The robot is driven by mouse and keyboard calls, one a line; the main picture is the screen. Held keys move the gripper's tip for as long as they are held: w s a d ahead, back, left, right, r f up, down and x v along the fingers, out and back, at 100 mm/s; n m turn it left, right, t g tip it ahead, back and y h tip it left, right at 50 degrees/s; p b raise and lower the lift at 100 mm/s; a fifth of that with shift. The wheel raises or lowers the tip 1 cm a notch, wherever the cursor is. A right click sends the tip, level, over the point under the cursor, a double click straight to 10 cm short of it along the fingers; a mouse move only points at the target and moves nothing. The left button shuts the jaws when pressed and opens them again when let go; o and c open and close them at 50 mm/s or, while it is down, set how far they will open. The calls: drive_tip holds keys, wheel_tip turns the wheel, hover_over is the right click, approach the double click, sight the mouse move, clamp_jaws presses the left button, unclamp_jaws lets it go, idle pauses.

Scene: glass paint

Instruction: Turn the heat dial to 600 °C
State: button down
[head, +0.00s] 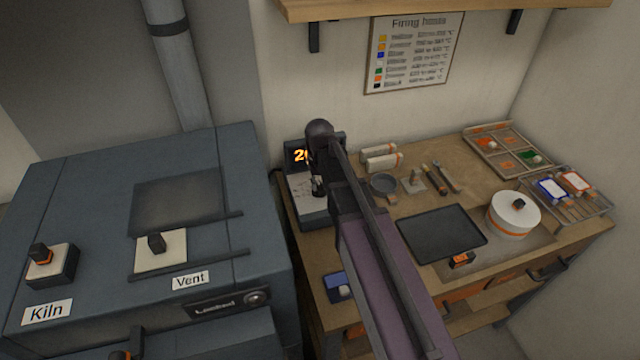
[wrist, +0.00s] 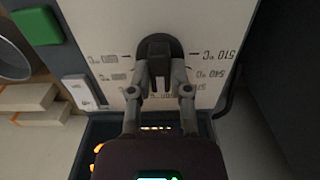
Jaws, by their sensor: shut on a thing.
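The heat dial (wrist: 159,47) is a dark knob on a pale panel with printed temperature marks, seen upside down in the wrist view. Marks reading 510 °C and 540 show beside it; other marks are too small or blurred to read. My gripper (wrist: 160,82) is shut on the dial's grip. In the head view my gripper (head: 317,183) is over the controller box (head: 318,214), and my arm hides much of it. The controller's dark display (head: 296,156) shows orange digits starting with 2; the rest is hidden.
The kiln (head: 90,220) with its Vent and Kiln knobs stands left of the bench. A black tray (head: 440,233), a white round pot (head: 513,214) and small tools lie right of my arm. A green block (wrist: 36,26) sits on the panel in the wrist view.

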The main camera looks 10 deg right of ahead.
sight(319, 185)
idle(0.4)
drive_tip(key=c, duration=0.6)
unclamp_jaws()
drive_tip(key=shift+o, duration=0.2)
drive_tip(key=shift+n, duration=0.3)
drive_tip(key=n, duration=0.5)
drive_tip(key=shift+n, duration=0.3)
drive_tip(key=n, duration=0.5)
drive_tip(key=shift+n, duration=0.3)
wheel_tip(319, 185, up, 14)
drive_tip(key=p, duration=1.4)
drive_tip(key=s+d+f+m+b, duration=0.4)
drive_tip(key=s+d+m, duration=0.1)
drive_tip(key=s+m, duration=0.2)
drive_tip(key=s+d+f+m+b, duration=0.4)
drive_tip(key=s+f+m+b, duration=0.1)
drive_tip(key=s+m, duration=0.2)
drive_tip(key=shift+s+d+f, duration=0.2)
drive_tip(key=shift+s+d, duration=0.2)
drive_tip(key=shift+s, duration=0.15)
